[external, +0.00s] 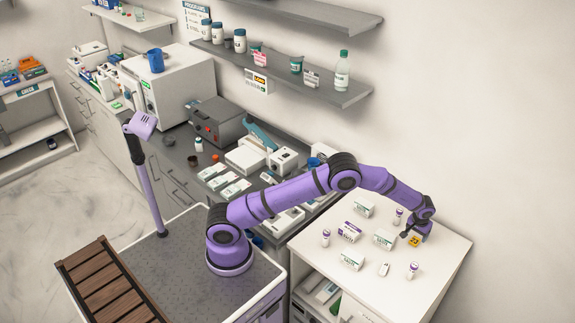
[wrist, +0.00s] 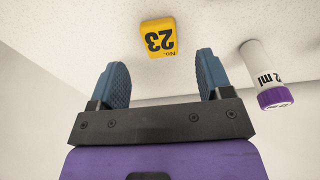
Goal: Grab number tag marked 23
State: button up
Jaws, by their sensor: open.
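The number tag marked 23 (wrist: 158,38) is a small yellow block with black print, lying on the white tabletop. In the wrist view it is at the top centre, upside down, just beyond my fingertips and between their lines. In the external view the tag (external: 414,241) shows as a small yellow patch right by my gripper (external: 409,234). In the wrist view my gripper (wrist: 162,70) has its two blue fingers wide apart with nothing between them. The tag appears apart from both fingers.
A purple-capped vial (wrist: 265,75) lies or stands to the right of the right finger in the wrist view. Several small white boxes (external: 352,258) and vials (external: 413,270) are spread over the white table (external: 440,262). Grey shelves (external: 320,83) hang on the wall behind. The table's right part is clear.

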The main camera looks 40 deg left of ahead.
aim_at(415, 240)
jog(key=f, duration=0.2)
jog(key=w+f, duration=0.1)
jog(key=f, duration=0.1)
jog(key=shift+f, duration=0.35)
jog(key=c, duration=1)
